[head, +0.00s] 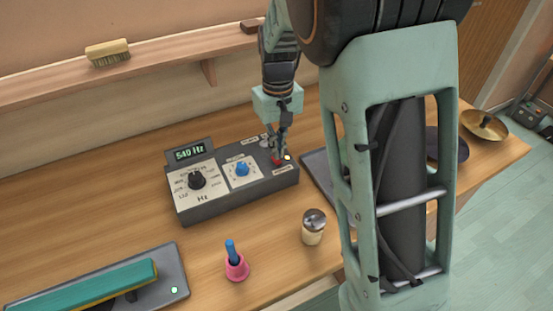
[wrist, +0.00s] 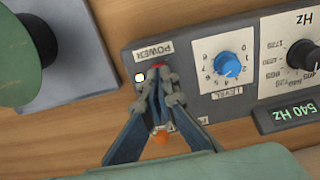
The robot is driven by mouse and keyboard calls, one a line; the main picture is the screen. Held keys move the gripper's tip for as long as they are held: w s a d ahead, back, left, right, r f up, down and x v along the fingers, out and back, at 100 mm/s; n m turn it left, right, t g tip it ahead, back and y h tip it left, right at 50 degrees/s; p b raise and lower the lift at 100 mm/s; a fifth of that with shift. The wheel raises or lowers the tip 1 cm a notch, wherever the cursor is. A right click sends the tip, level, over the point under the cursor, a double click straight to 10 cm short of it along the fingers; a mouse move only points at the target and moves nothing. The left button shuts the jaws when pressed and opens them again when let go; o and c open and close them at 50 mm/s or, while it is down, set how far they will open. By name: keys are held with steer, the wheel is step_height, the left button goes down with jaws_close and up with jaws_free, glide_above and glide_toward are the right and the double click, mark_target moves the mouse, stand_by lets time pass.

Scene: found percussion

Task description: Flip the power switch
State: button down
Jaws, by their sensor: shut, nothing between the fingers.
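The grey control box (head: 240,200) stands on the wooden bench, with a lit green display (head: 190,153) reading 540 Hz. My gripper (head: 279,153) is shut and empty at the right end of its panel. In the wrist view the fingertips (wrist: 159,70) are at the red power switch (wrist: 162,65), below the POWER label (wrist: 153,53). They largely cover the switch, so its position and any contact cannot be told. A small pale light (wrist: 139,77) glows beside it. A blue level knob (wrist: 228,64) and a black frequency knob (wrist: 302,54) are on the panel.
A salt-shaker-like jar (head: 313,227) and a pink bell with blue handle (head: 236,265) stand in front of the box. A green bar on a grey base (head: 178,268) lies front left. A brush (head: 108,52) rests on the shelf. A brass cymbal (head: 484,125) is at right.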

mark_target(278, 161)
steer(key=shift+f+b, duration=0.75)
steer(key=shift+f, duration=0.45)
stand_by(0.3)
steer(key=shift+r, duration=0.1)
steer(key=shift+r+p, duration=2.7)
steer(key=shift+r, duration=0.8)
